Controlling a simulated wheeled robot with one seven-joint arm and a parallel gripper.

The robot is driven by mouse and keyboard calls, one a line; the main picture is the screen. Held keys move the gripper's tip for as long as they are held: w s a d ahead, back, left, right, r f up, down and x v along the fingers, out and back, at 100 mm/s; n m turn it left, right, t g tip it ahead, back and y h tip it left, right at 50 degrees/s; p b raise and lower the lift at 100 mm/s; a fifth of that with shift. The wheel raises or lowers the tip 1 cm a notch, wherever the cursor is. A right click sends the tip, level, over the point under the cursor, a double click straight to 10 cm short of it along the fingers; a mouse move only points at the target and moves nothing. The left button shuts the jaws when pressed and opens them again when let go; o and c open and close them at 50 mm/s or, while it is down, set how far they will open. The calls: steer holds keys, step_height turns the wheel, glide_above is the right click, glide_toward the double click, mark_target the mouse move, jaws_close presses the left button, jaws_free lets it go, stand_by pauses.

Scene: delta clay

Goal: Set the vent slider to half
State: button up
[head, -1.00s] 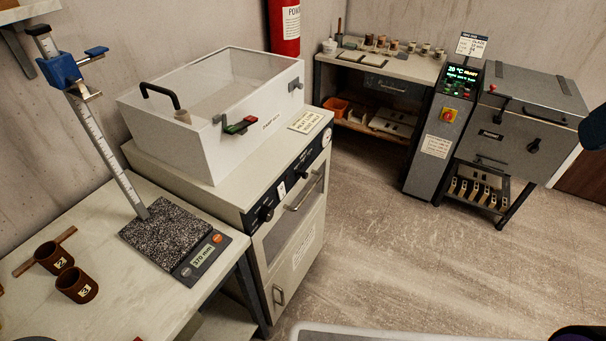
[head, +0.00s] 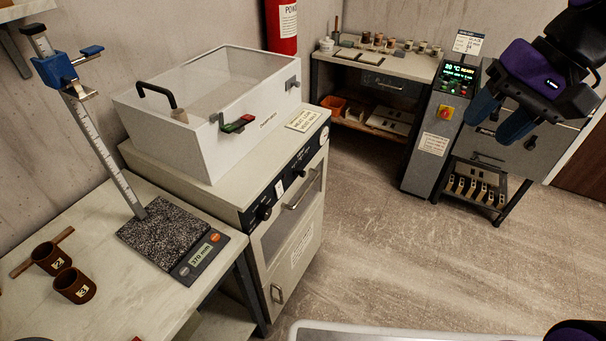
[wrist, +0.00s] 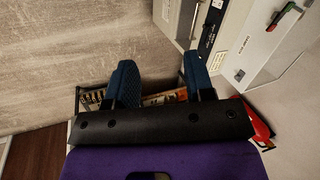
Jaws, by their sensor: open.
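A small slide fitting with a green part and a red part (head: 238,124) is on the front wall of the white clear-lidded box (head: 190,150); it looks like the vent slider. Its exact setting is too small to read. In the wrist view the slider (wrist: 286,16) shows at the top right corner. My gripper (head: 498,119), purple with blue fingers, is at the upper right, in front of the grey kiln and well apart from the slider. In the wrist view its fingers (wrist: 161,84) are spread with nothing held between them.
The box stands on a cream cabinet oven (head: 262,190) with knobs and a handle. A bench (head: 90,290) with a blue height gauge (head: 58,70) and brown cups (head: 74,285) is at left. The grey kiln (head: 475,150) and a back table (head: 385,65) stand beyond. The middle floor is open.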

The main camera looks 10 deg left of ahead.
mark_target(303, 174)
steer(key=w+a+f+m+g+y, duration=0.3)
steer(key=w+a+f+m+y, duration=0.55)
steer(key=w+a+f, duration=0.7)
steer(key=w+a+f+m+t+y, duration=0.1)
steer(key=w+f+m+t, duration=0.2)
steer(key=f, duration=0.5)
steer(key=w+a+f+m+t+y, duration=0.1)
steer(key=w+a+f+m+t, duration=0.15)
steer(key=f+m, duration=0.4)
steer(key=w+f+m+t+y, duration=0.2)
steer(key=f+m+t, duration=0.15)
steer(key=f, duration=0.55)
steer(key=shift+n, duration=0.25)
steer(key=x, duration=1)
steer(key=shift+a, duration=0.45)
jaws_close()
